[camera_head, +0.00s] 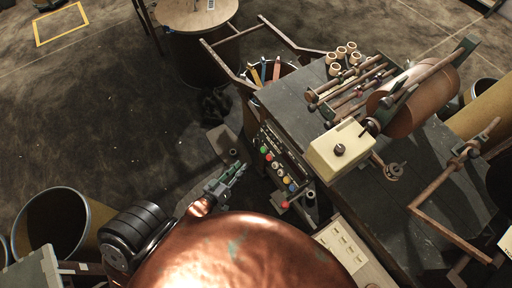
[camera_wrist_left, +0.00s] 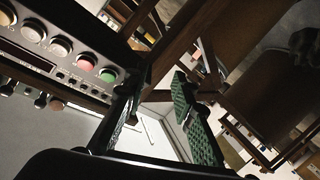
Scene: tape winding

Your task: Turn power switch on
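The control panel (camera_head: 280,165) is on the near-left side of the dark machine bench, with rows of coloured round buttons. In the left wrist view the panel (camera_wrist_left: 50,62) fills the upper left, with a green button (camera_wrist_left: 108,75), a red button (camera_wrist_left: 87,64) and pale ones. I cannot tell which control is the power switch. My left gripper (camera_head: 238,170) is left of the panel, apart from it in the head view. In the left wrist view its two green-padded fingers (camera_wrist_left: 155,95) stand apart with nothing between them. My right gripper is not in view.
The bench top (camera_head: 290,100) carries a cream box with a knob (camera_head: 338,150), a brown roll (camera_head: 420,105) and several small tape rolls (camera_head: 343,55). A brown frame (camera_head: 445,225) juts out at right. A drum (camera_head: 62,225) stands lower left. Open floor (camera_head: 90,110) lies at left.

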